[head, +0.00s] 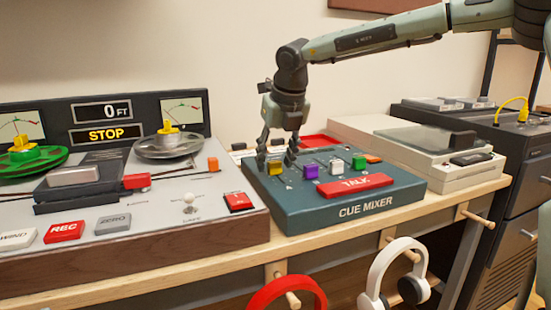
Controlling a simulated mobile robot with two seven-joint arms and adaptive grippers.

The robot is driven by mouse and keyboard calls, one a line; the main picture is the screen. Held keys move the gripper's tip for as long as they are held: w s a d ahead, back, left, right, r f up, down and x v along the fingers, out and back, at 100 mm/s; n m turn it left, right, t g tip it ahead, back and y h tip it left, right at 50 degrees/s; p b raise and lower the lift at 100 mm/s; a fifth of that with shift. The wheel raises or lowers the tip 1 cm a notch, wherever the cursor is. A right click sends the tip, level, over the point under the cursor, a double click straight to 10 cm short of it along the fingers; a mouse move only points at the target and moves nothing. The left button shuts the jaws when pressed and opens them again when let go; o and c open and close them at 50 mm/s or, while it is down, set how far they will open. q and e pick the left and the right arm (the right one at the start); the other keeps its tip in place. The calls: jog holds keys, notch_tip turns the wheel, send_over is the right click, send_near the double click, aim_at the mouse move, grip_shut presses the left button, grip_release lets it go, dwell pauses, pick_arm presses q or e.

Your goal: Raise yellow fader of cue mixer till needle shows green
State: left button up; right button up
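The teal cue mixer (350,211) sits on the wooden bench, with a red TALK bar (355,185) near its front. Its yellow fader (276,168) is at the left of a row, beside the purple fader (311,171), white fader (336,165), green fader (358,162) and an orange one. My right gripper (276,161) points down over the mixer's left side. Its fingers are apart, one on each side of the yellow fader, with a gap showing; contact is not clear. No needle meter on the mixer can be made out; the gripper covers part of its back. My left gripper is not in view.
A tape deck (150,238) with two needle meters, reels and buttons stands close on the left. A pale turntable-like unit (420,147) is behind right. Red headphones (287,290) and white headphones (380,265) hang on pegs below the bench edge.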

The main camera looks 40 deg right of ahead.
jog(key=shift+r, duration=0.1)
jog(key=v, duration=1.1)
jog(key=shift+s+r, duration=0.2)
jog(key=shift+r, duration=0.2)
